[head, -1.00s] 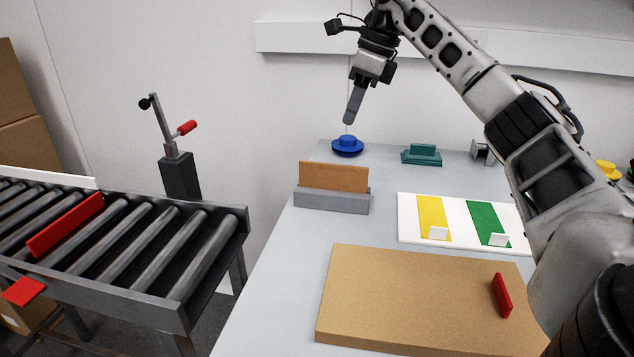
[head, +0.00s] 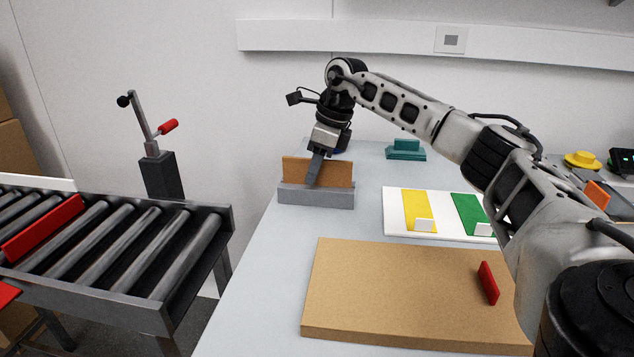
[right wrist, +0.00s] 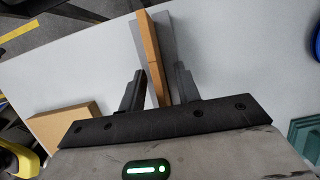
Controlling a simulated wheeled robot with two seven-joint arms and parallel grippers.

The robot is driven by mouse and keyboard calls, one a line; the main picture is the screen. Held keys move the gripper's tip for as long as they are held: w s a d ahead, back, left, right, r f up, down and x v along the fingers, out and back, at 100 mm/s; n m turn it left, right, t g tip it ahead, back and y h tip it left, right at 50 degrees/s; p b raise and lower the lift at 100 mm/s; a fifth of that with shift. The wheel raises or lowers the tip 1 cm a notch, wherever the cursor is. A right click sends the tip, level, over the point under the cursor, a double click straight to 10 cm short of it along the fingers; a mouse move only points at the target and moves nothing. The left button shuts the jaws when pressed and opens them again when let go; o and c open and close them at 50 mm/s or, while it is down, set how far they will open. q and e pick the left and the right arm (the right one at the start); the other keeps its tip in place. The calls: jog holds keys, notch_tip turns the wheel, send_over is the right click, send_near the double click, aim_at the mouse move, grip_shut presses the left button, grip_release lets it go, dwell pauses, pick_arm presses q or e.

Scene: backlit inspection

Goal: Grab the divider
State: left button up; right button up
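The divider is an orange-brown upright board (head: 335,172) standing in a grey slotted base (head: 320,196) on the table. My right gripper (head: 312,182) is at the board from above, tilted, with a finger in front of its near face. In the right wrist view my right gripper (right wrist: 158,84) is open, with the board (right wrist: 149,50) running between its two fingers and a visible gap on the sides. The grey base (right wrist: 170,40) shows beyond. My left gripper is not in view.
A brown board (head: 400,290) with a red upright piece (head: 488,283) lies in front. A white tray (head: 440,234) with yellow and green strips is to the right. A teal block (head: 406,152) stands behind. A roller conveyor (head: 165,250) is at left.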

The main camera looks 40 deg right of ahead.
jog(key=shift+f, duration=0.3)
grip_shut()
jog(key=shift+r, duration=0.1)
